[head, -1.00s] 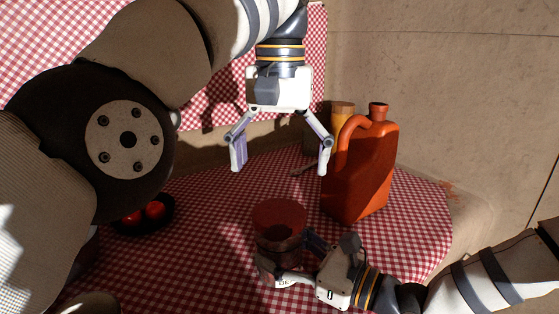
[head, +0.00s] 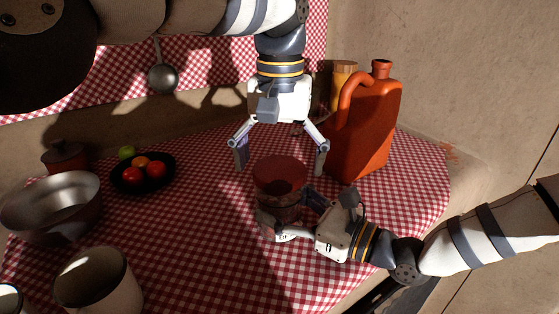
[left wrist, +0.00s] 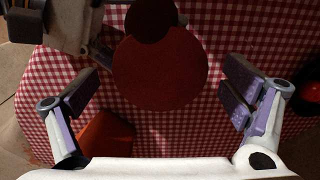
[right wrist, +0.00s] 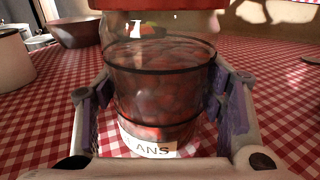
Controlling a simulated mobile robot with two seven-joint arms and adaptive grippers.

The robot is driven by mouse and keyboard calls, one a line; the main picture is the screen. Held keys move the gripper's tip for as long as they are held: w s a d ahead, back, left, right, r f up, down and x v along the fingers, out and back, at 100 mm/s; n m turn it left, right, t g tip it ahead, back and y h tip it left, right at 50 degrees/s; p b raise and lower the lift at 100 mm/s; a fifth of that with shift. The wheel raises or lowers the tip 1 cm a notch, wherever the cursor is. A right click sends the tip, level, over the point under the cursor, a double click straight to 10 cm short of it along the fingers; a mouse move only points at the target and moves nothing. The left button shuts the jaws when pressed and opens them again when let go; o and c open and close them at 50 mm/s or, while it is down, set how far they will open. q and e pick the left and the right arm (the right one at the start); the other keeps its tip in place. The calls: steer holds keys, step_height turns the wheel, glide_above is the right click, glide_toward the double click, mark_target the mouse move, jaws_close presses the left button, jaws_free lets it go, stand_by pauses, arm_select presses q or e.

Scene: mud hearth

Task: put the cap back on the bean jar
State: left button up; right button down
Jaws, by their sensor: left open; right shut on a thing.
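The bean jar (right wrist: 165,95) is a clear jar of dark red beans with a white label, upright in the right wrist view. My right gripper (head: 290,216) is shut around its body from the side. The broad red cap (head: 280,174) is over the jar's mouth; its lower edge (right wrist: 160,10) shows at the top of the right wrist view. I cannot tell whether it is fully seated. My left gripper (head: 281,160) is open and empty, pointing down above the cap. In the left wrist view, the cap (left wrist: 160,75) lies between the spread fingers, touching neither.
An orange jug (head: 367,130) and a yellow jar (head: 343,85) stand behind to the right. A dark fruit plate (head: 120,185), metal bowl (head: 55,208), clay pot (head: 65,158) and pale mug (head: 97,280) are at the left. Checked cloth (head: 200,210) is clear between them and the jar.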

arm_select(q)
steer(key=shift+f, duration=0.1)
steer(key=c, duration=1.2)
steer(key=shift+c, duration=0.2)
steer(key=o, duration=1.4)
arm_select(e)
steer(key=shift+f, duration=0.1)
arm_select(q)
step_height(320, 180, up, 8)
steer(key=shift+f, duration=0.25)
arm_select(e)
steer(key=shift+c, duration=1.6)
jaws_free()
